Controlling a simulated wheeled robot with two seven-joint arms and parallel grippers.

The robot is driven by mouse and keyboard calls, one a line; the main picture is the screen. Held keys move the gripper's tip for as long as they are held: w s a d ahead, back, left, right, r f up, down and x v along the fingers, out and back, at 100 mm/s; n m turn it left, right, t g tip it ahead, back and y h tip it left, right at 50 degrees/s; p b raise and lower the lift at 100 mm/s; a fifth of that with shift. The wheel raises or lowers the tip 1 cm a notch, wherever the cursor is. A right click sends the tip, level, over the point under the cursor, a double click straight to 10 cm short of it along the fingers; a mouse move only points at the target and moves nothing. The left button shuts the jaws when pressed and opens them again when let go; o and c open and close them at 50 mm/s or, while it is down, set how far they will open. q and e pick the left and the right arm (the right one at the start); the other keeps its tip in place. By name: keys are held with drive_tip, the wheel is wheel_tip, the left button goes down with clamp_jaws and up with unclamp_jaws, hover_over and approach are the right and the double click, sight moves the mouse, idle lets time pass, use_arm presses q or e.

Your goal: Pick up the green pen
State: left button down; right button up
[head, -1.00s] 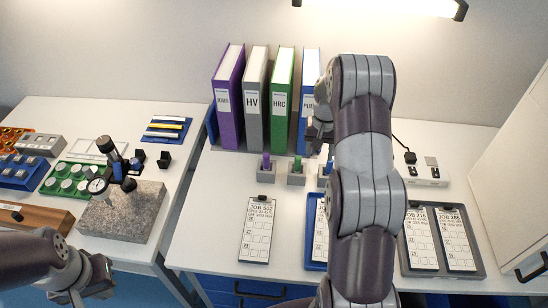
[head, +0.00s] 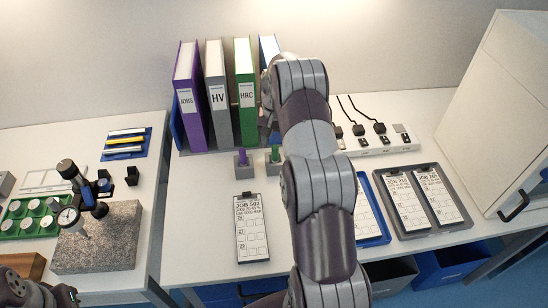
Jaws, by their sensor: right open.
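The green pen (head: 275,153) stands upright in a small grey holder (head: 273,168) in front of the green HRC binder. My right gripper (head: 269,122) is open, just above and behind the pen in the picture, and partly hidden by my own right arm. I see no contact between it and the pen. A purple pen (head: 242,155) stands in a like holder to the left. My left gripper (head: 58,296) is at the bottom left corner, mostly cut off, away from the pens; its jaws are not clear.
Purple, grey, green and blue binders (head: 217,95) stand behind the pens. The JOB 502 clipboard (head: 251,228) lies in front of them. A power strip (head: 375,140) and a tray of job sheets (head: 466,224) are to the right. A tester on a granite block (head: 110,240) stands on the left table.

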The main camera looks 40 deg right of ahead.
sight(275, 146)
wheel_tip(275, 146, down, 4)
drive_tip(key=shift+d+f+p, duration=0.1)
drive_tip(key=shift+p, duration=0.5)
drive_tip(key=shift+f, duration=0.3)
drive_tip(key=shift+r, duration=0.1)
clamp_jaws()
wheel_tip(275, 146, up, 6)
drive_tip(key=shift+r+b, duration=0.2)
drive_tip(key=shift+b, duration=0.6)
wheel_tip(275, 146, up, 4)
drive_tip(key=shift+f+p, duration=0.15)
drive_tip(key=shift+p, duration=0.65)
